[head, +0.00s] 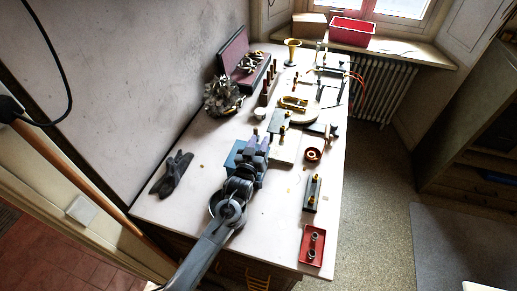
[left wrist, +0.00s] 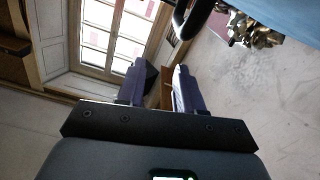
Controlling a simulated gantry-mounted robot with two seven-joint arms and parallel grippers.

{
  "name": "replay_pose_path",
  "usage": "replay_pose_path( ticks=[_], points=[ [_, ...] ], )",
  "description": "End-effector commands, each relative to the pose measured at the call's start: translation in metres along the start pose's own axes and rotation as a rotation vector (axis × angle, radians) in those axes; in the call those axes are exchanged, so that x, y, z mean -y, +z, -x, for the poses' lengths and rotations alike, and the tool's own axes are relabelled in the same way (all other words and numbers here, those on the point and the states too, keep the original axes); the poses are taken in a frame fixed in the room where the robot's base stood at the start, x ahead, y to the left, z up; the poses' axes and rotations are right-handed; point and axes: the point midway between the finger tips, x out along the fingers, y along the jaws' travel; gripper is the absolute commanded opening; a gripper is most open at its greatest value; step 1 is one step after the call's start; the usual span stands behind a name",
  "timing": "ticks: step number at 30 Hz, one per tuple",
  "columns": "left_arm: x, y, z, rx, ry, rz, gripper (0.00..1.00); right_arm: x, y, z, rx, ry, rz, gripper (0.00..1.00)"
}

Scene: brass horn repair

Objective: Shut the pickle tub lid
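A blue box-like thing (head: 234,159), which seems to be the pickle tub, stands mid-table, partly hidden behind my left gripper and wrist. I cannot make out its lid's edge or how far it is open. A blue surface (left wrist: 292,18), perhaps part of the tub, fills the upper right corner of the left wrist view. My left gripper (head: 257,147) is over or beside the blue box; I cannot tell if they touch. In the left wrist view its two fingers (left wrist: 161,76) stand apart with nothing held between them. My right gripper is not in view.
Black gloves (head: 173,174) lie left of my arm. A red tray (head: 312,246) and a dark block with brass parts (head: 312,194) are near the right edge. A brown round dish (head: 313,155) lies beyond them. A clump of metal parts (head: 223,96) sits behind.

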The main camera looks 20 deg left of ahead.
Motion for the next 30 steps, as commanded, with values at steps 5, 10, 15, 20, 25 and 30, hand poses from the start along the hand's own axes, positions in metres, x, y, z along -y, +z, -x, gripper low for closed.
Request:
replay_pose_path(
  ticks=[5, 10, 15, 20, 25, 30],
  points=[
    [-0.040, -0.013, 0.011, -0.001, 0.004, 0.004, 0.36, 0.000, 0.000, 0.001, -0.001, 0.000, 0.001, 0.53],
    [-0.073, -0.026, 0.020, 0.000, 0.003, 0.004, 0.36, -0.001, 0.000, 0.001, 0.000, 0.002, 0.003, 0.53],
    [-0.099, -0.036, 0.027, 0.000, 0.002, 0.003, 0.36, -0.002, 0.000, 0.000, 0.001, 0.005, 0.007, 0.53],
    [-0.115, -0.041, 0.031, 0.000, 0.001, 0.001, 0.36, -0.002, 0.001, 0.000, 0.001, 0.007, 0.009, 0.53],
    [-0.122, -0.044, 0.033, 0.001, 0.000, 0.000, 0.36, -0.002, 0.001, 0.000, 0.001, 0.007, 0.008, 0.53],
    [-0.123, -0.045, 0.034, 0.001, 0.001, -0.001, 0.36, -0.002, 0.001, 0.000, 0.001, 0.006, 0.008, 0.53]
  ],
)
